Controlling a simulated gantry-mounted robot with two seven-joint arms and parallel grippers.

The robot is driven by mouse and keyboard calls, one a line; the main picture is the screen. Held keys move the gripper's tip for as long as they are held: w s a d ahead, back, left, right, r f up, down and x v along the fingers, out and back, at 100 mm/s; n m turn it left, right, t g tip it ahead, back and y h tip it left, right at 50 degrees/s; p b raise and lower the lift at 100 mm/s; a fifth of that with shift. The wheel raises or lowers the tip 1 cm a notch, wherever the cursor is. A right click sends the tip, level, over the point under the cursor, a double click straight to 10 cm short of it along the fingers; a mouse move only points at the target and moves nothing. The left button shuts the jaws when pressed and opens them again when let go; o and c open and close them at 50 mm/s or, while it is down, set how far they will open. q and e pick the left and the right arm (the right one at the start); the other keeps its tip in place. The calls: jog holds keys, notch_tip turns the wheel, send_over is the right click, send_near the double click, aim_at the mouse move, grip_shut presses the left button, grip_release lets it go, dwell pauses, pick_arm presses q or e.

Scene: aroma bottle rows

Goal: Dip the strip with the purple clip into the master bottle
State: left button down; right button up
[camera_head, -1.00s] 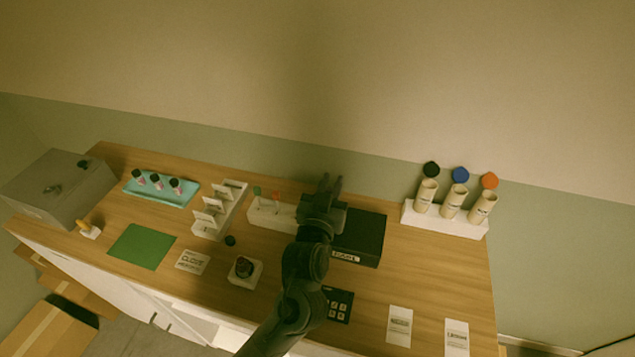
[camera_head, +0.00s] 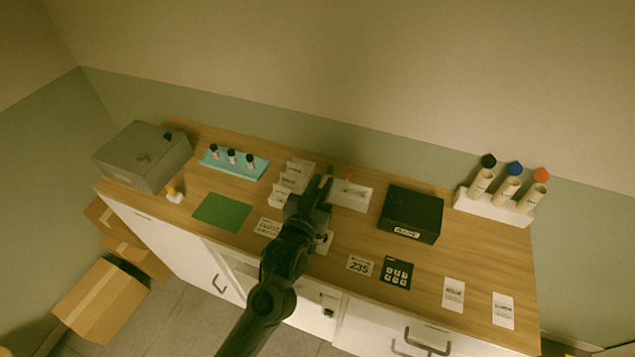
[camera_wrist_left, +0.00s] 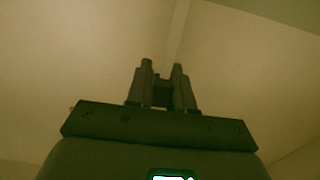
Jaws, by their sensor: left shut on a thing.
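My left gripper (camera_head: 318,187) is above the table, between the stepped white rack and the strip holder. It is shut on a thin piece, taken as the strip with the purple clip; neither strip nor clip can be made out. In the left wrist view the two fingers (camera_wrist_left: 163,82) stand close together against a plain background. The white strip holder (camera_head: 358,198) stands just right of the gripper, with an orange clip (camera_head: 348,174) and a green clip (camera_head: 330,171) showing. A bottle in a white stand (camera_head: 325,243), likely the master bottle, is mostly hidden behind my arm. My right gripper is not in view.
A stepped white rack (camera_head: 291,180) is left of the gripper, a black box (camera_head: 412,214) right. A teal tray (camera_head: 236,165) holds three small bottles. A green mat (camera_head: 222,212) and grey box (camera_head: 143,157) lie left. A white rack (camera_head: 494,206) with capped tubes stands right.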

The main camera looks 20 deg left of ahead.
pick_arm(q)
jog(key=shift+w+d, duration=0.15)
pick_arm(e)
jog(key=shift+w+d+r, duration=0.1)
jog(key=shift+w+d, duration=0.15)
pick_arm(q)
jog(key=shift+r, duration=0.1)
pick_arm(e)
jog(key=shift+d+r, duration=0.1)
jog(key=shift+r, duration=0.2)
pick_arm(q)
notch_tip(320, 180, down, 4)
jog(key=shift+f+b, duration=0.1)
jog(key=shift+b, duration=0.4)
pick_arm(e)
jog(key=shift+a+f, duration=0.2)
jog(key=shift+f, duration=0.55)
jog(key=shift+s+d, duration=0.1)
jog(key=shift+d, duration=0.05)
pick_arm(q)
jog(key=shift+p, duration=0.35)
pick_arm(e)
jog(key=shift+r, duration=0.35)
pick_arm(q)
jog(key=shift+f, duration=0.55)
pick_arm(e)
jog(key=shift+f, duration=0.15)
